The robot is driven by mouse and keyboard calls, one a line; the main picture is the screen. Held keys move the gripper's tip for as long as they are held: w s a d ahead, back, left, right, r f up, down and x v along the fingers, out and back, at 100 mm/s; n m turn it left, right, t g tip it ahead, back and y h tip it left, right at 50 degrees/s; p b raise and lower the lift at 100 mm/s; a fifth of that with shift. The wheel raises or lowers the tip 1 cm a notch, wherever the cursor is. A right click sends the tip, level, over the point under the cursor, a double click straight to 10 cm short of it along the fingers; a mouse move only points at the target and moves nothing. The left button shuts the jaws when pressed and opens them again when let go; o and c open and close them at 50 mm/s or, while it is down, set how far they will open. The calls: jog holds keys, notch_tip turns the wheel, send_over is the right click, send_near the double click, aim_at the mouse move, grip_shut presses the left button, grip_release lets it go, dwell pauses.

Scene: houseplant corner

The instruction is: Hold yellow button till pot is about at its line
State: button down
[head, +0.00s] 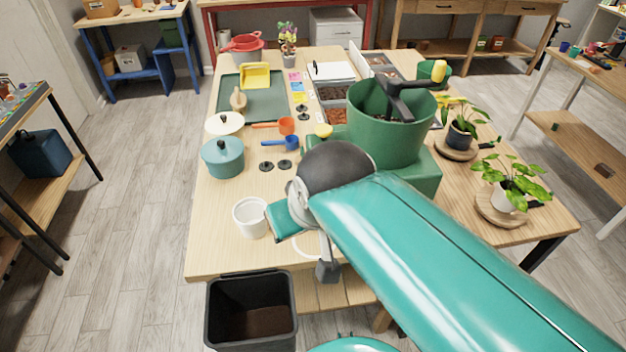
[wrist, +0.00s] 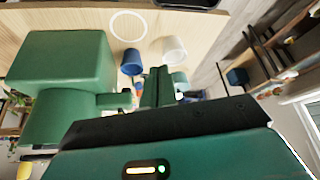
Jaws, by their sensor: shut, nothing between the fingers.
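A round yellow cap (head: 323,130) that looks like the button sits at the left side of the green dispenser (head: 424,174), in the head view. My gripper (head: 284,219) is shut and empty, in front of and below the cap, apart from it. Its shut fingers also show in the wrist view (wrist: 158,88). A white pot (head: 250,218) stands upright on the table just left of my gripper; it also shows in the wrist view (wrist: 174,50). A blue pot (wrist: 132,62) stands near it in the wrist view. I cannot make out a fill line or the pots' contents.
A white ring (wrist: 128,26) marks the tabletop near the pots. The green hopper (head: 385,135) with a black crank rises on the right. A teal lidded pot (head: 223,158) and scoops are behind. A black bin (head: 252,310) stands at the front edge.

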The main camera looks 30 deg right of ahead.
jog(key=shift+d, duration=0.1)
dwell(0.3)
notch_tip(320, 180, up, 5)
jog(key=shift+f, duration=0.1)
dwell(0.3)
notch_tip(320, 180, down, 5)
jog(key=shift+r, duration=0.1)
dwell(0.7)
